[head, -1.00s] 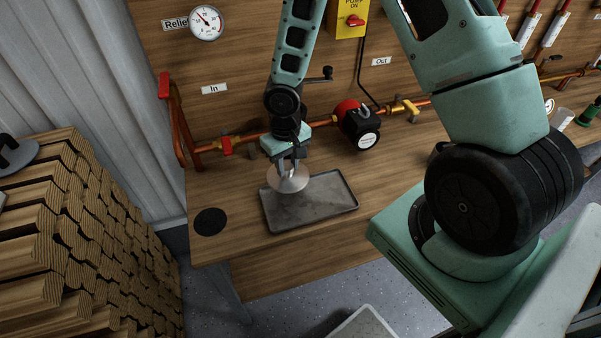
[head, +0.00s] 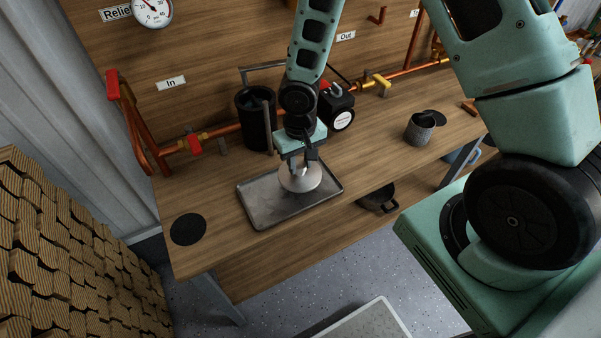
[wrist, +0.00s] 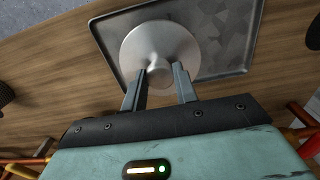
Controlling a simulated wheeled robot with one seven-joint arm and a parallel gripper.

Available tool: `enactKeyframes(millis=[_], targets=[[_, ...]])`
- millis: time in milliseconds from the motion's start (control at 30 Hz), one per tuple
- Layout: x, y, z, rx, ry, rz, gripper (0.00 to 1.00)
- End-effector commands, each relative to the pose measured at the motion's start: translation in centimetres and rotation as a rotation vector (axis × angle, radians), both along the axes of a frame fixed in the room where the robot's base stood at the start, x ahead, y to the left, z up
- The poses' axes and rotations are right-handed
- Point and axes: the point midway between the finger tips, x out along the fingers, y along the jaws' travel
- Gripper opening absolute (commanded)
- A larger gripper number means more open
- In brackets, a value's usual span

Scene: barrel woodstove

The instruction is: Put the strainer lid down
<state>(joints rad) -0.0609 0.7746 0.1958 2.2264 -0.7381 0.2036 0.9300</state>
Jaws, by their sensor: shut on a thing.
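The strainer lid (head: 301,180) is a round, pale metal disc with a small central knob. My gripper (head: 299,163) is shut on this knob from above, and the disc lies over the grey metal tray (head: 262,217) on the wooden bench. In the wrist view the lid (wrist: 150,38) shows between and beyond the fingers of my gripper (wrist: 160,85), with the tray (wrist: 222,68) behind it. I cannot tell whether the lid touches the tray.
A black round disc (head: 188,229) lies left of the tray. A black cylinder (head: 255,122) stands behind it, near copper pipes. A grey cup (head: 419,128) stands to the right. A dark pot (head: 379,198) is below bench height.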

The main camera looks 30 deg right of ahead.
Motion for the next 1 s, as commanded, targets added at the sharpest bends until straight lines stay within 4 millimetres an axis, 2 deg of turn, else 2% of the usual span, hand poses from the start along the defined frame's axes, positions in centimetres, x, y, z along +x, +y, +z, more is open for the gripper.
enactKeyframes(millis=[333, 667, 700, 767, 800, 1000], targets=[[0.0, 0.0, -3.8, 0.0, 0.001, 0.002, 0.0], [0.0, 0.0, -4.2, 0.0, -0.001, 0.0, 0.0], [0.0, 0.0, -4.2, 0.0, 0.0, 0.0, 0.32], [0.0, 0.0, -4.1, 0.0, 0.0, 0.0, 0.48], [0.0, 0.0, -4.1, 0.0, 0.0, 0.0, 0.51], [0.0, 0.0, -4.1, 0.0, 0.0, 0.0, 0.51]])
